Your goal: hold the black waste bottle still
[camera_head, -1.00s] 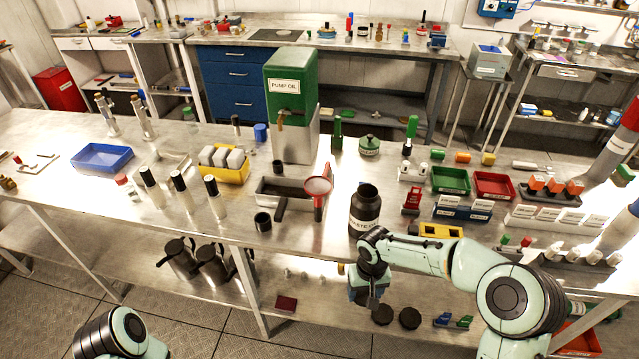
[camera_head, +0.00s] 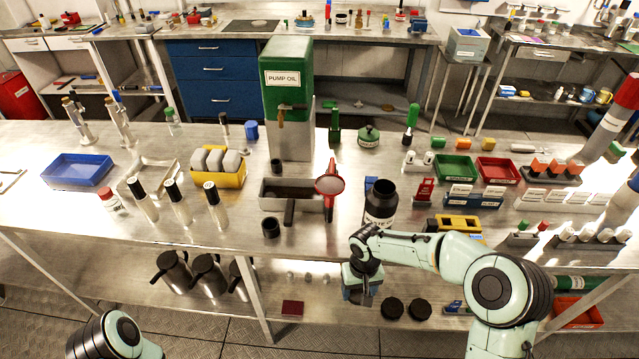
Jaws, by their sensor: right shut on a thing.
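The black waste bottle (camera_head: 381,201) stands upright near the front edge of the steel bench, its open mouth up and a pale label around its body. My right gripper (camera_head: 372,229) is at the low front side of the bottle and is shut on it. My own wrist covers the fingers and the lower part of the bottle, so the contact itself is hidden. Part of my left arm shows at the bottom left; its gripper is out of view.
A yellow block (camera_head: 455,224) and a red holder (camera_head: 424,190) are close on the right.

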